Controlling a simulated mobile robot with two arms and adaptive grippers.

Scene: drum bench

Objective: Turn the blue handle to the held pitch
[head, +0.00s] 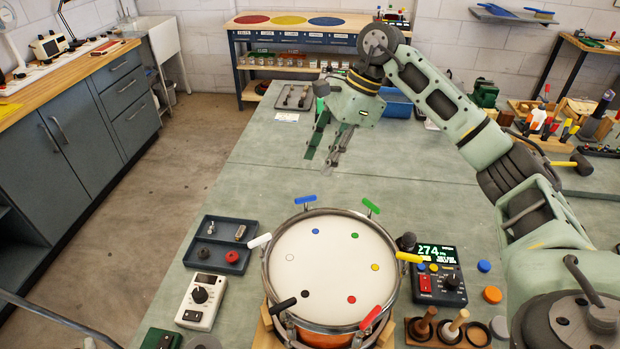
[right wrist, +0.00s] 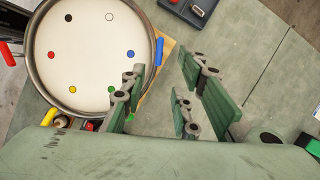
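The drum (head: 332,262) stands on the green bench with colored handles around its rim and matching dots on its white head. The blue handle (head: 305,199) sits at the far rim, by the blue dot (head: 315,231). It also shows in the right wrist view (right wrist: 159,52), partly beside a finger. My right gripper (head: 322,164) is open and empty, above the bench beyond the drum and apart from the blue handle. The tuner box (head: 437,268) right of the drum shows 274 on its display. My left gripper is not in view.
Other handles nearby are green (head: 371,205), white (head: 259,241) and yellow (head: 409,257). A dark tray (head: 221,243) and a white meter (head: 201,300) stand left of the drum. Wooden pegs (head: 452,325) stand at the front right. The bench beyond the drum is mostly clear.

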